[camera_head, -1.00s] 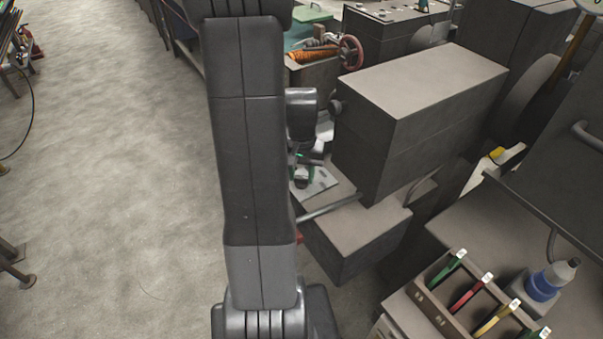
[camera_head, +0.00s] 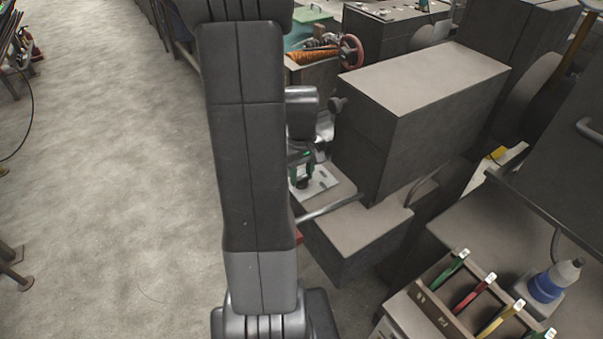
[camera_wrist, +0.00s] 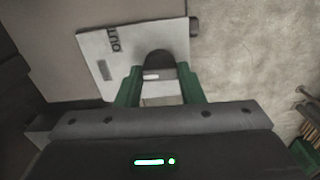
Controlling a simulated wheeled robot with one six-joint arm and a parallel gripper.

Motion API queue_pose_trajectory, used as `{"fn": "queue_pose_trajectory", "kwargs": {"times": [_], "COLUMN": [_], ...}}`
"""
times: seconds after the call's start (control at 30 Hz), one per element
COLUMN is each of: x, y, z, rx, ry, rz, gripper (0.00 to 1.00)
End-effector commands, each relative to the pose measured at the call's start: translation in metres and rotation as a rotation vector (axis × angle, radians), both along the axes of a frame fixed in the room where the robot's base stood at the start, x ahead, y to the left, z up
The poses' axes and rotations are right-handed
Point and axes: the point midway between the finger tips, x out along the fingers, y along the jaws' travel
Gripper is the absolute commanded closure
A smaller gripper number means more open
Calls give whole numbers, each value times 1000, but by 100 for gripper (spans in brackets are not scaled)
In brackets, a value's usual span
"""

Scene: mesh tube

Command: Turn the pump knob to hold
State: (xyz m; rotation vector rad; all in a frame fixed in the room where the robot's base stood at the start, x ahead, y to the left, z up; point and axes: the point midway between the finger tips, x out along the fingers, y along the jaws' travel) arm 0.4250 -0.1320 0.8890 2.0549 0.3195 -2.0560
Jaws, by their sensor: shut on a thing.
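The pump knob (camera_wrist: 158,62) is dark and rounded, with a pale mark on its near side. It stands on a light panel plate (camera_wrist: 98,52) with dark lettering reading roughly "OUT", partly cut by the view. My gripper (camera_wrist: 158,78) has its green fingers on both sides of the knob, shut on it. In the head view my gripper (camera_head: 301,172) is small, down at the light plate (camera_head: 322,184) beside the large dark box. My arm and wrist hide part of the plate there. The knob cannot be made out in the head view, and other position labels are not readable.
A large grey box (camera_head: 420,110) stands right of my gripper, with a lower box (camera_head: 362,235) in front. A holder with coloured-handled tools (camera_head: 440,300) and a blue-white bottle (camera_head: 551,282) are at lower right. Open floor (camera_head: 110,150) lies left.

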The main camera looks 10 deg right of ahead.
Motion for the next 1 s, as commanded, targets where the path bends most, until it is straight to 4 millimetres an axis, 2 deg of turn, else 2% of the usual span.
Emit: {"fn": "queue_pose_trajectory", "kwargs": {"times": [0.6, 0.63, 0.7, 1.0], "x": [1, 1, 1, 0], "y": [0, 0, 0, 0], "z": [1, 1, 1, 1], "rx": [0, 0, 0, -1], "ry": [-2, -2, -2, -1], "rz": [41, 41, 41, 40], "gripper": [88, 60, 46, 44]}}
